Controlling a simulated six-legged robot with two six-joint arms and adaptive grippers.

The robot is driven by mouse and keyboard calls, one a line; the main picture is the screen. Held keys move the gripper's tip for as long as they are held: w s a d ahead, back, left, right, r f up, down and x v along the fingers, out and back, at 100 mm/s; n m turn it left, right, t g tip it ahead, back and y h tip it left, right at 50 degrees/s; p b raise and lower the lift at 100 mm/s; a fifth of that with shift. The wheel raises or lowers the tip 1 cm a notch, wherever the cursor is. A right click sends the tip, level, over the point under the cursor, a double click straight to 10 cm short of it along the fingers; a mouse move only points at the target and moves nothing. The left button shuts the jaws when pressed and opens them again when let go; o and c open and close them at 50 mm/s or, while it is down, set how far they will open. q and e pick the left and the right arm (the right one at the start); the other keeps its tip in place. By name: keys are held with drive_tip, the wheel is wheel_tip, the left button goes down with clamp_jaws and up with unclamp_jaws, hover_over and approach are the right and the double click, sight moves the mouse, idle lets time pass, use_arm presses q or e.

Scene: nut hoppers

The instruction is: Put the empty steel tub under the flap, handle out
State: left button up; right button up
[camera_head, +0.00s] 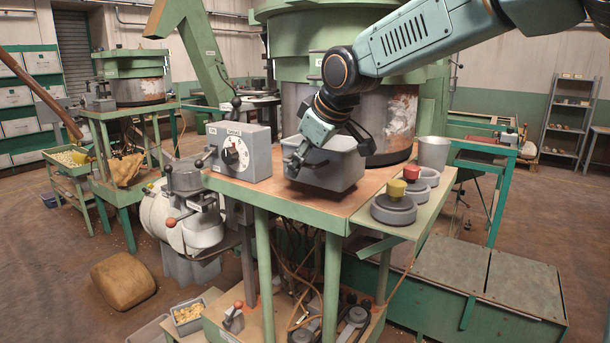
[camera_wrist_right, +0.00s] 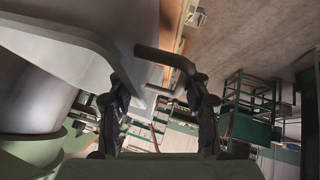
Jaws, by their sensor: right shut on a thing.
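The grey steel tub (camera_head: 340,172) is at the front of the copper-coloured tabletop (camera_head: 290,193), before the big drum. I cannot tell whether its base touches the top. My right gripper (camera_head: 297,160) reaches down over its left side and is shut on it. In the right wrist view, the tub's pale wall (camera_wrist_right: 70,45) fills the upper left, and a dark bent handle (camera_wrist_right: 165,60) runs between the fingers of the gripper (camera_wrist_right: 158,105). The gripper and forearm hide part of the tub's inside. I cannot make out the flap. My left gripper is not in view.
A control box with a dial (camera_head: 238,152) stands just left of the tub. Right of it are a grey bucket (camera_head: 433,152) and round weights with yellow (camera_head: 394,203) and red knobs. The green machine drum (camera_head: 392,110) closes off the back.

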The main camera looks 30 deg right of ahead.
drive_tip(key=f, duration=0.3)
drive_tip(key=shift+d+f, duration=0.1)
drive_tip(key=shift+d, duration=0.1)
drive_tip(key=shift+w+d+f, duration=0.1)
drive_tip(key=shift+w, duration=0.05)
drive_tip(key=shift+f, duration=0.1)
drive_tip(key=o, duration=1)
drive_tip(key=shift+a, duration=0.25)
drive_tip(key=o, duration=0.3)
drive_tip(key=shift+s, duration=0.25)
drive_tip(key=shift+o, duration=0.7)
drive_tip(key=shift+d, duration=0.1)
drive_tip(key=shift+w, duration=0.15)
